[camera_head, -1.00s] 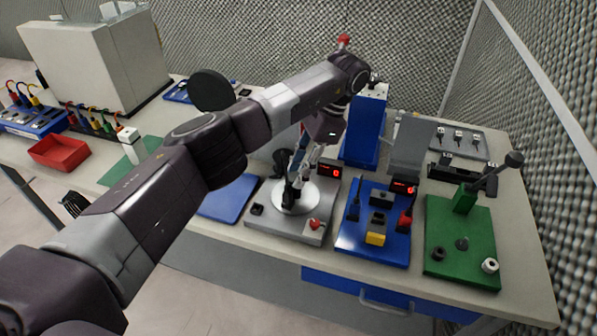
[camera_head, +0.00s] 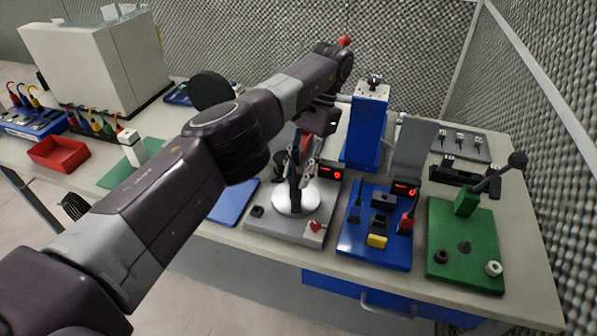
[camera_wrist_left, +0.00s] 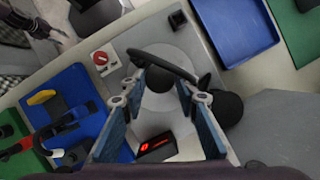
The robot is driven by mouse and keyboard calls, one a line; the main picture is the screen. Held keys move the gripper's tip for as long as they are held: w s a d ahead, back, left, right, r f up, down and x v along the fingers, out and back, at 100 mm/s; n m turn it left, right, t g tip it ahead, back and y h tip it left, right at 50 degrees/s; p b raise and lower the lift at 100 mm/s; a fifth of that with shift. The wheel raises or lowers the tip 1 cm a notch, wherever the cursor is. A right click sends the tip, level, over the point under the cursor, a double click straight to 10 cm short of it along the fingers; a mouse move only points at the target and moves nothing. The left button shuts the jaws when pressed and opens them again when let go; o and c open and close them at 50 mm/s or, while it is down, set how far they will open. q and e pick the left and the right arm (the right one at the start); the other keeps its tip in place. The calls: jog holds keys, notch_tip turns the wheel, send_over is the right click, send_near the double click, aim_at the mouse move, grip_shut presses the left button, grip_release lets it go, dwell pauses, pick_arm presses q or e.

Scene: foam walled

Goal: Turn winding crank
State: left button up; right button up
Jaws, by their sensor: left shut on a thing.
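The winding crank is a black arm (camera_wrist_left: 165,64) over a pale round disc (camera_head: 312,200) on a grey base plate (camera_head: 262,226). A round black knob (camera_wrist_left: 160,79) shows under the crank arm in the left wrist view. My left gripper (camera_head: 305,172) comes down on the crank from above. Its blue-padded fingers (camera_wrist_left: 160,86) stand on either side of the crank's black grip part, and it is shut on it. The exact contact is partly hidden. A red-digit display (camera_head: 331,172) sits behind the disc.
A blue board (camera_head: 352,241) with switches and a green board (camera_head: 436,272) with a lever stand to the right. A blue column (camera_head: 366,130) stands behind. A red knob (camera_head: 315,226) is on the base's front corner. A blue tray (camera_head: 232,203) lies to the left.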

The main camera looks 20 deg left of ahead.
pick_arm(q)
jog(key=shift+n+g, duration=0.3)
jog(key=shift+n, duration=0.5)
jog(key=shift+f+h, duration=0.1)
jog(key=shift+h, duration=0.2)
jog(key=o, duration=1.1)
